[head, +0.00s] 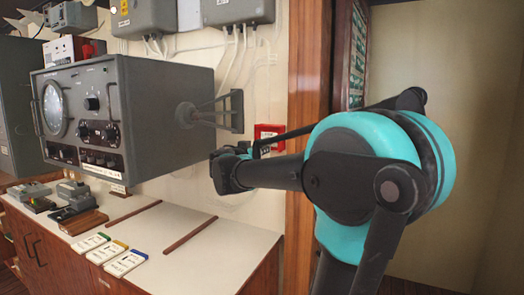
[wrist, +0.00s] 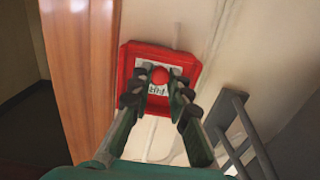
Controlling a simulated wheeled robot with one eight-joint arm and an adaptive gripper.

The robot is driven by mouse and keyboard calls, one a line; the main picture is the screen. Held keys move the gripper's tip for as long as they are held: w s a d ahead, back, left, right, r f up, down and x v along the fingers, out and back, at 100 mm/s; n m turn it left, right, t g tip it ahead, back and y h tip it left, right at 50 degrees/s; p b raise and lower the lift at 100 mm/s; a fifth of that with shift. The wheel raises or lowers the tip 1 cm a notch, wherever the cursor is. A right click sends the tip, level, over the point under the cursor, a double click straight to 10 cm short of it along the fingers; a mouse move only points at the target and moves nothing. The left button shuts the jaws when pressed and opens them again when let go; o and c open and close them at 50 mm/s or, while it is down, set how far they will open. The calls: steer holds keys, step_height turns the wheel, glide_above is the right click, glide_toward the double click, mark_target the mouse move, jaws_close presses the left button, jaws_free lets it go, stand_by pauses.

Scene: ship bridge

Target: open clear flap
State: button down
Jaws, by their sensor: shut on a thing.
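A red call-point box (wrist: 128,62) is on the wall, with a round red button (wrist: 160,75) and a white label with dark print at its centre. It also shows in the head view (head: 262,131), partly behind my arm. My gripper (wrist: 159,95) is at the lower front of the box, one finger on each side of the label. The fingers stand apart but are shut on the clear flap between them. The flap is see-through, so its edges and angle cannot be made out. In the head view my gripper (head: 238,153) is just below and left of the box.
A wooden door post (wrist: 80,70) is close beside the box. A grey radar console (head: 150,110) on a wall bracket (head: 237,110) stands to the left in the head view. A white-topped counter (head: 190,215) with small cases is below.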

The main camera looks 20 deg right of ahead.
steer(key=s+a+r+g+y, duration=0.1)
steer(key=r+g+y, duration=0.5)
steer(key=s+a+r+g+y, duration=0.2)
steer(key=r+g+y, duration=0.3)
steer(key=r, duration=0.1)
steer(key=shift+g+y, duration=0.4)
stand_by(0.6)
steer(key=shift+r, duration=0.15)
steer(key=shift+w+d, duration=0.1)
steer(key=c, duration=1.7)
jaws_free()
steer(key=shift+o, duration=1.4)
